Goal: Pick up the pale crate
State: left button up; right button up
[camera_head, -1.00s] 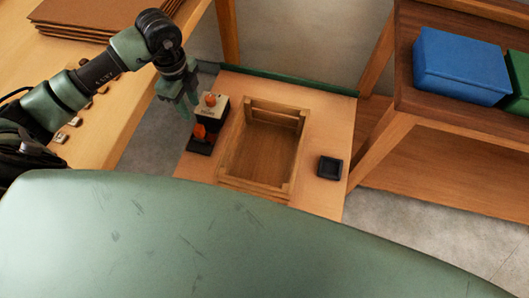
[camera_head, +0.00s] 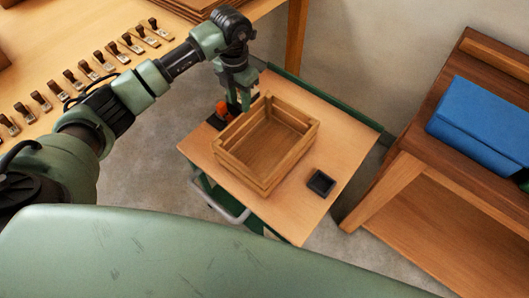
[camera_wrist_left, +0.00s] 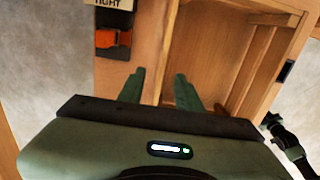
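The pale crate (camera_head: 244,171) is an open wooden box with slatted walls. It stands upright and looks empty on the wooden top of a cart (camera_head: 212,157). My left gripper (camera_head: 240,104) points down at the crate's far left wall. In the left wrist view the gripper's two fingers (camera_wrist_left: 158,84) are apart, with the edge of the crate wall (camera_wrist_left: 168,50) running between them. They do not look closed on it. Contact cannot be told. My right gripper is not in view.
A small black tray (camera_head: 321,183) lies right of the crate. An orange item (camera_wrist_left: 107,39) sits left of the crate, close to my gripper. A shelf with a blue box (camera_head: 483,122) stands at right, a workbench (camera_head: 110,70) at left.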

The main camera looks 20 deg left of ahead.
aim_at(242, 114)
pick_arm(q)
jog(key=shift+f, duration=0.45)
notch_tip(242, 114, down, 3)
jog(key=f, duration=0.3)
jog(key=shift+d+f+p, duration=0.2)
jog(key=shift+d+p, duration=0.05)
jog(key=shift+p, duration=0.15)
jog(key=shift+f, duration=0.3)
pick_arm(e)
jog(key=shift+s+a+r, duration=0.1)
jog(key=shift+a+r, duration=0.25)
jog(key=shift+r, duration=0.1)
pick_arm(q)
grip_shut()
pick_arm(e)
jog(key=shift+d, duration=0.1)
pick_arm(q)
jog(key=shift+r, duration=0.1)
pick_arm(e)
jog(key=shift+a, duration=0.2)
